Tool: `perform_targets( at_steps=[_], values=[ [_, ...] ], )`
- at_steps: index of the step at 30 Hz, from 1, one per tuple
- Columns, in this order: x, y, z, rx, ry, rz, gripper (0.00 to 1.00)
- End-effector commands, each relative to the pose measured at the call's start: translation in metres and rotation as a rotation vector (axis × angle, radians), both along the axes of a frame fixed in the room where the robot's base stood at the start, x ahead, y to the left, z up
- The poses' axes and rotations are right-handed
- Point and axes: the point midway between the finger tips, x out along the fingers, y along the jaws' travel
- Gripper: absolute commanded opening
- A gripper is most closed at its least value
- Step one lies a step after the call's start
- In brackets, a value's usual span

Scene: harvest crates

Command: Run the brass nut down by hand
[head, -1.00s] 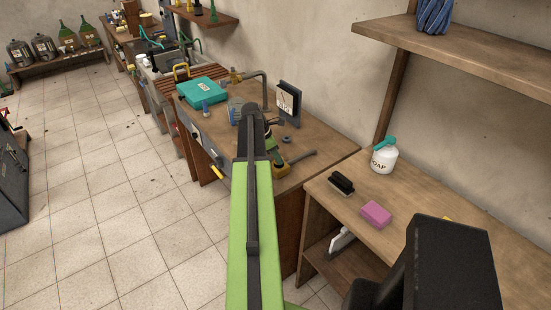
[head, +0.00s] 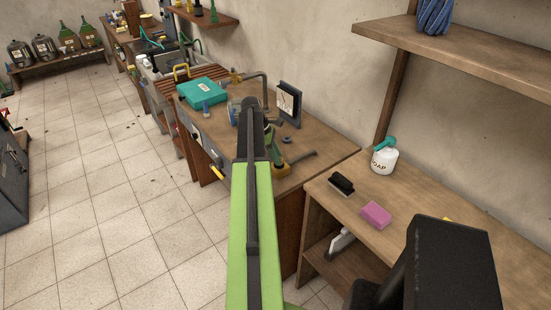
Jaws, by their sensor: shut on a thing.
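My green and black arm reaches out over the far wooden workbench (head: 325,155). Its dark end covers the spot where my gripper is, so the jaws and whatever is between them are hidden. A small brass-coloured fitting (head: 236,76) shows on the bench just beyond the arm's end, near a bent grey pipe (head: 264,88). I cannot tell whether this fitting is the brass nut. No other brass nut can be made out.
A teal case (head: 203,92) lies left of the arm's end, and a dark framed stand (head: 289,103) stands to the right. The nearer bench holds a soap bottle (head: 384,158), a black brush (head: 341,184) and a pink sponge (head: 376,214). The tiled floor at left is largely clear.

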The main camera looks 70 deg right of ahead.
Motion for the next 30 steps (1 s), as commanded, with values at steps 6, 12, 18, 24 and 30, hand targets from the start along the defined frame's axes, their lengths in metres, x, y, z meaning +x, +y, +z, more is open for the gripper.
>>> perform_targets(
  at_steps=[6, 12, 18, 24, 30],
  values=[
    [0.0017, -0.0015, 0.0, -0.005, -0.003, -0.008, 0.06],
    [0.002, -0.0035, -0.0002, -0.003, -0.003, -0.156, 0.06],
    [0.0018, -0.0032, -0.0003, -0.005, -0.003, -0.167, 0.06],
    [0.0022, -0.0042, -0.0005, -0.004, -0.004, -0.307, 0.06],
    [0.0018, -0.0034, -0.0005, -0.003, -0.004, -0.305, 0.38]
  ],
)
